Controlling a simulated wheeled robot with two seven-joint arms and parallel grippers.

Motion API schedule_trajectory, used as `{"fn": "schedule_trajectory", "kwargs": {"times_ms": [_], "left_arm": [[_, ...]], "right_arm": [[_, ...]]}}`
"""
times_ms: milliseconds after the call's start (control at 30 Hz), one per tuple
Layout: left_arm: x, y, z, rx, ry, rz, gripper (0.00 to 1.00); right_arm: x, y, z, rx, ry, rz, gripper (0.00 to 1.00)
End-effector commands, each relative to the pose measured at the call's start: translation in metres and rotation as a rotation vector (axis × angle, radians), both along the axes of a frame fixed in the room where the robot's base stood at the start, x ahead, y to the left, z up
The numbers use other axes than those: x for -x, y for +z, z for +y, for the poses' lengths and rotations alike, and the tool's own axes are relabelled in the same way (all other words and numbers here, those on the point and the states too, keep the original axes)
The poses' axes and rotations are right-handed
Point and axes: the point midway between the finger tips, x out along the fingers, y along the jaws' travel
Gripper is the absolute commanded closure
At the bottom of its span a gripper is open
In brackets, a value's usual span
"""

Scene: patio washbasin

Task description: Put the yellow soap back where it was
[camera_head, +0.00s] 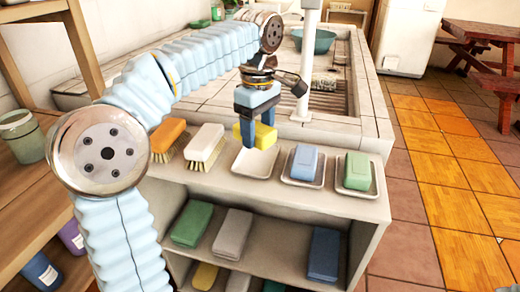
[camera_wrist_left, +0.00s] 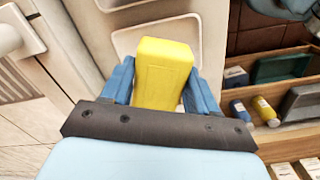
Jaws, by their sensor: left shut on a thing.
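My left gripper (camera_head: 257,128) is shut on the yellow soap (camera_head: 265,137), with its blue fingers on either side of it. The soap is in the air near an empty white dish (camera_head: 252,163) on the counter's top ledge; the exact gap is hard to judge. In the left wrist view the yellow soap (camera_wrist_left: 163,70) sits between the fingers of the left gripper (camera_wrist_left: 160,88), and a pale dish (camera_wrist_left: 188,30) shows beyond it, partly covered by the soap. My right gripper is not in view.
To the right, a blue soap (camera_head: 305,160) and a green soap (camera_head: 357,171) lie in their own dishes. To the left are an orange brush (camera_head: 167,138) and a white brush (camera_head: 205,144). A tap post (camera_head: 305,60) stands behind. Shelves below hold several soaps.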

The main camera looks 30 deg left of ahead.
Motion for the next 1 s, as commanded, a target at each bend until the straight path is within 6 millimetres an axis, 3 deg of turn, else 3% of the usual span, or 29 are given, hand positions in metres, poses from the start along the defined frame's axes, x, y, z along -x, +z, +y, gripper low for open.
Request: {"fn": "schedule_trajectory", "kwargs": {"times_ms": [300,700,733,900,1000], "left_arm": [[0.0,-0.042,0.0,0.0,0.0,0.0,1.0],[0.0,-0.047,0.0,0.0,0.0,-0.002,1.0],[0.0,-0.047,0.0,0.0,0.0,-0.001,0.39],[0.0,-0.047,0.0,0.0,0.0,-0.001,0.15],[0.0,-0.047,0.0,0.0,0.0,-0.001,0.15]], "right_arm": [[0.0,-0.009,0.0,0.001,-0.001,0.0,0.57],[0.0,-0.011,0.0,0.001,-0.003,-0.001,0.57],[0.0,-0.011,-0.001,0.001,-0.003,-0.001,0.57],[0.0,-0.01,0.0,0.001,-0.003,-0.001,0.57],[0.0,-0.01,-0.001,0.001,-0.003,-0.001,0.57]]}}
